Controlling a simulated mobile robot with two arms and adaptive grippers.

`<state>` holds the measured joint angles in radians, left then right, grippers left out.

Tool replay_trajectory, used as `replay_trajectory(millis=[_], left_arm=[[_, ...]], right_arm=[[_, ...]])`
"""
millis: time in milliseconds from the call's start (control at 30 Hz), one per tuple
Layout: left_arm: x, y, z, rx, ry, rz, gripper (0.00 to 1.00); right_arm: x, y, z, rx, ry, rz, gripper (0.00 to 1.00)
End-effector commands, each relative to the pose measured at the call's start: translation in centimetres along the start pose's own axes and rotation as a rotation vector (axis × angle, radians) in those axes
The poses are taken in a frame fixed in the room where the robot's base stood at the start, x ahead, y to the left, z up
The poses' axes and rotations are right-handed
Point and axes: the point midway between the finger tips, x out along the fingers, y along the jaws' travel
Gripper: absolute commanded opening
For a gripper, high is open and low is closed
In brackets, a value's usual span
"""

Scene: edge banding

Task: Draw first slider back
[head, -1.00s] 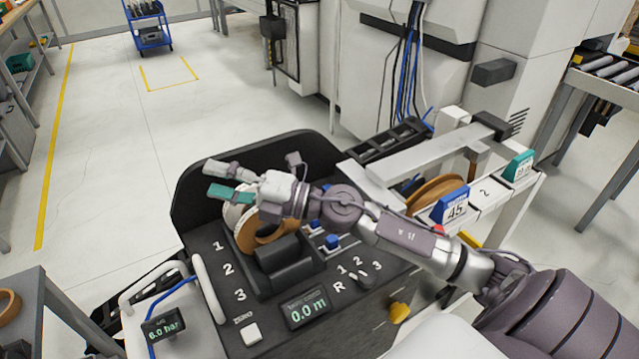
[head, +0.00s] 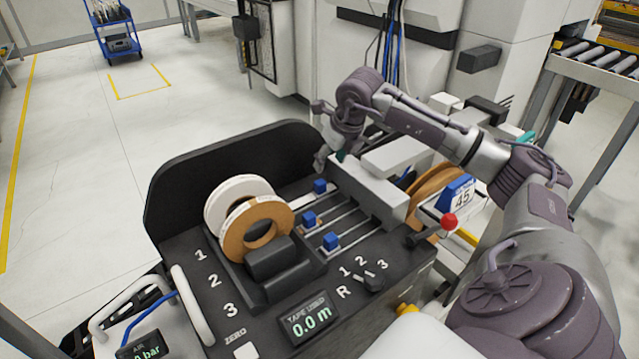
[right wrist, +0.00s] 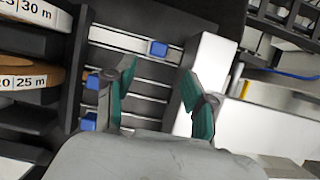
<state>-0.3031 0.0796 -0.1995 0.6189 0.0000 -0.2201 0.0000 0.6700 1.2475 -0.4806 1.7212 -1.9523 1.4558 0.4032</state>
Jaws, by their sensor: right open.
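The first slider's blue knob (head: 320,186) stands on the farthest rail of the black panel, near the pale grey block. In the right wrist view this blue knob (right wrist: 159,47) lies ahead of the fingertips, roughly centred between them and apart from them. The second blue knob (head: 308,219) and third blue knob (head: 331,240) sit on the nearer rails. My right gripper (head: 330,160) is just behind and above the first knob. In the right wrist view, my right gripper (right wrist: 160,76) is open and empty with teal pads. My left gripper is not in view.
A white roll (head: 222,192) and a brown roll (head: 245,232) stand left of the rails. The pale grey block (head: 372,194) closes the rails on the right. The black curved back wall (head: 205,165) stands behind. A red-knobbed lever (head: 449,221) is at the right.

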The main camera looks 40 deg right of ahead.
Motion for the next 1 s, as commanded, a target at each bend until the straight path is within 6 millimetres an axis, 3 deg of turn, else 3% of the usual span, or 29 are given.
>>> replay_trajectory(millis=[300,500,900,1000], left_arm=[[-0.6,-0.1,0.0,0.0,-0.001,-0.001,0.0],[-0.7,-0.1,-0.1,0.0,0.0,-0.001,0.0],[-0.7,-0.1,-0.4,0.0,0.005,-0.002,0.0],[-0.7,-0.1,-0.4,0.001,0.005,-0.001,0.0]], right_arm=[[6.9,0.2,0.0,0.001,0.003,0.005,0.54],[9.5,0.2,0.0,0.0,0.002,0.005,0.54],[10.4,0.1,0.0,-0.002,0.0,0.003,0.54],[10.3,0.1,0.0,-0.001,0.0,0.003,0.41]])
